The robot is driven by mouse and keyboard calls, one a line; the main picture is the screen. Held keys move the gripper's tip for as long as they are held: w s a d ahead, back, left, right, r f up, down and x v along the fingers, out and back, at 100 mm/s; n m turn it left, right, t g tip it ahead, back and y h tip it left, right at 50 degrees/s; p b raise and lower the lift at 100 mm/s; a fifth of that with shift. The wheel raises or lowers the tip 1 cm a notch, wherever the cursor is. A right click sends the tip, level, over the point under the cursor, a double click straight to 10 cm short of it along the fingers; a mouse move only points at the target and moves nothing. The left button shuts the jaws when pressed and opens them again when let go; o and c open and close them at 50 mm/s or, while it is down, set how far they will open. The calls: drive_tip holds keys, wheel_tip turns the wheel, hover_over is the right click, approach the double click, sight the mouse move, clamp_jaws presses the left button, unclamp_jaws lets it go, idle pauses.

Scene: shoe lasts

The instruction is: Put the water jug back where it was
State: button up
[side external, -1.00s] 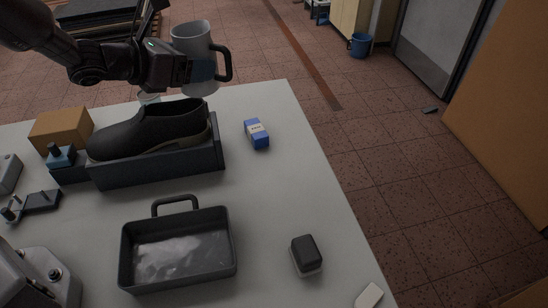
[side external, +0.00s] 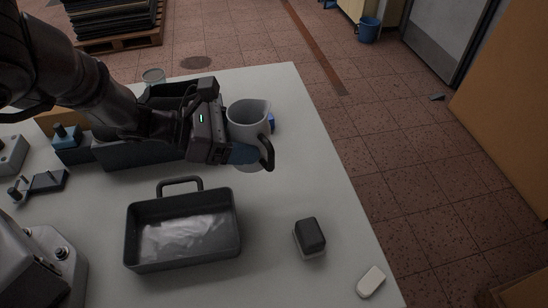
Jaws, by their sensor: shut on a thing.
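The water jug (side external: 247,117) is grey with a dark handle on its right side. It is upright over the right part of the table, in front of the blue box. My gripper (side external: 238,152) reaches in from the left and is shut on the jug. I cannot tell whether the jug's base touches the table. The jug hides most of the small blue box (side external: 271,121), and my arm hides most of the shoe and its dark holder (side external: 150,152).
A dark tray (side external: 183,262) with a loop handle and pale contents stands in front. A black-topped block (side external: 310,238) and a white bar (side external: 371,281) lie near the right edge. A clear glass (side external: 153,76) stands at the back. Table between tray and block is bare.

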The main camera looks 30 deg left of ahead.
drive_tip(key=w+d+f, duration=0.1)
drive_tip(key=f, duration=0.1)
drive_tip(key=w+f, duration=0.2)
drive_tip(key=w+d+f, duration=0.1)
drive_tip(key=w+f, duration=0.1)
drive_tip(key=shift+w+d, duration=0.2)
drive_tip(key=shift+d, duration=0.1)
drive_tip(key=shift+w+f, duration=0.15)
drive_tip(key=shift+f, duration=1.6)
drive_tip(key=shift+f, duration=0.15)
drive_tip(key=o, duration=1.1)
drive_tip(key=shift+c, duration=0.2)
